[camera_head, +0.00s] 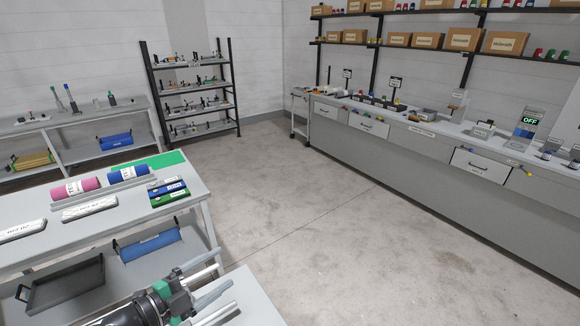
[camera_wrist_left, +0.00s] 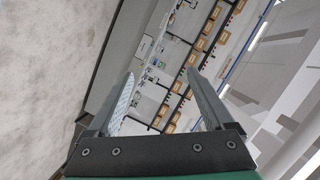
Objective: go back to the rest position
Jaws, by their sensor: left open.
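My left gripper (camera_head: 222,291) shows at the bottom of the head view, in front of the near table's right end. In the left wrist view its two fingers (camera_wrist_left: 160,100) stand wide apart with nothing between them. Beyond them that view shows the tilted long counter and shelves across the room. My right gripper is in neither view.
The near table (camera_head: 120,225) at left carries a pink roll (camera_head: 75,188), a blue roll (camera_head: 128,173) and a green mat (camera_head: 150,160). A long counter (camera_head: 420,150) runs along the right wall. A rack (camera_head: 195,95) stands at the back. The floor (camera_head: 330,210) between is clear.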

